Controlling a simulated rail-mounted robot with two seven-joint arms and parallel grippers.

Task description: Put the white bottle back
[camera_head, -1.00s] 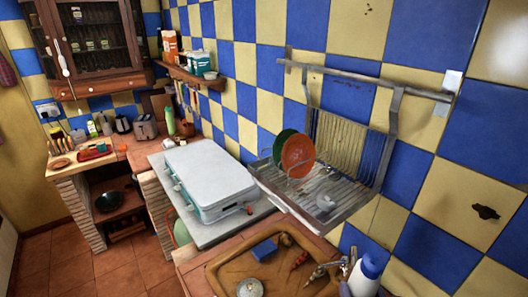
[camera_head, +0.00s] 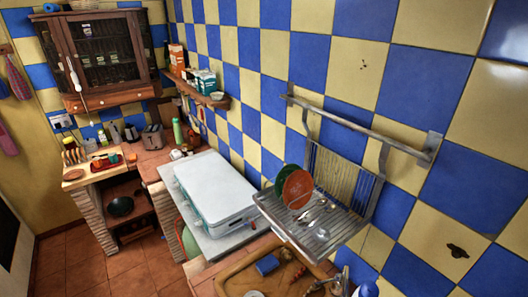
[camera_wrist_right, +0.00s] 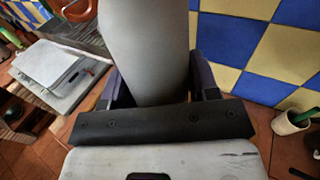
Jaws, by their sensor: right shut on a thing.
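A pale grey-white bottle (camera_wrist_right: 155,45) fills the upper middle of the right wrist view. My right gripper (camera_wrist_right: 160,88) is shut on it, one dark finger on each side. The bottle's top is out of the frame. In the head view a white bottle with a blue top (camera_head: 368,290) is cut off by the bottom edge, right of the tap; I cannot tell if it is the held one. Neither gripper shows in the head view.
The right wrist view shows a light cup (camera_wrist_right: 290,123) at right.

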